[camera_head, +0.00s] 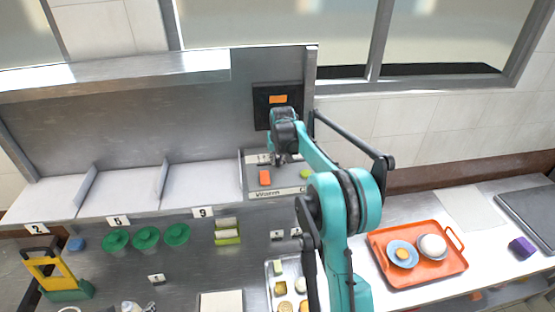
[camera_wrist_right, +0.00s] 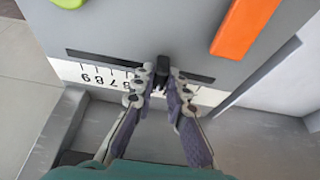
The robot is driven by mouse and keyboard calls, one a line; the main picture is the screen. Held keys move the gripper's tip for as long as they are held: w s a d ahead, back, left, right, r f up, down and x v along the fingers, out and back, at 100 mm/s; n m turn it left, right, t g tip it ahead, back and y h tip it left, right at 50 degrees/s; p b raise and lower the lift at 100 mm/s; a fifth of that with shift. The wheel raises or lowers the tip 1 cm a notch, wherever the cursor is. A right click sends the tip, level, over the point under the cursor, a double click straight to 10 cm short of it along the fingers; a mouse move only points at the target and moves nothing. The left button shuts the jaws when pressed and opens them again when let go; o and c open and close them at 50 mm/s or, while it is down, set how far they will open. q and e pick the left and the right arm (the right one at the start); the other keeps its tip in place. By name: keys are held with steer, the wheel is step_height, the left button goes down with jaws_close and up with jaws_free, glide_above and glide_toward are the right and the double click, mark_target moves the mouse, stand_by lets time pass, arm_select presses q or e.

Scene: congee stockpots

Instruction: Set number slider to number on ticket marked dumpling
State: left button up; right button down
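The number slider is a black knob (camera_wrist_right: 163,66) in a dark slot above a white number strip (camera_wrist_right: 85,74). In the right wrist view the strip is upside down; digits around 7, 8 and 9 show left of the fingers, and the fingers cover part of it. My right gripper (camera_wrist_right: 162,84) is closed in on the knob, a fingertip against each side.
Shelf labels read 2, 5 and 9 (camera_head: 203,212). Green bowls (camera_head: 146,238) stand left. An orange tray (camera_head: 386,278) with dishes stands right. A black screen (camera_head: 263,118) hangs behind.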

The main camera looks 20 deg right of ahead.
steer(key=shift+s+d, duration=0.2)
steer(key=shift+d, duration=0.6)
steer(key=shift+s+d, duration=0.1)
steer(key=shift+d, duration=0.3)
steer(key=c, duration=1.5)
jaws_free()
steer(key=shift+c, duration=0.2)
steer(key=v, duration=1.2)
steer(key=shift+s, duration=0.1)
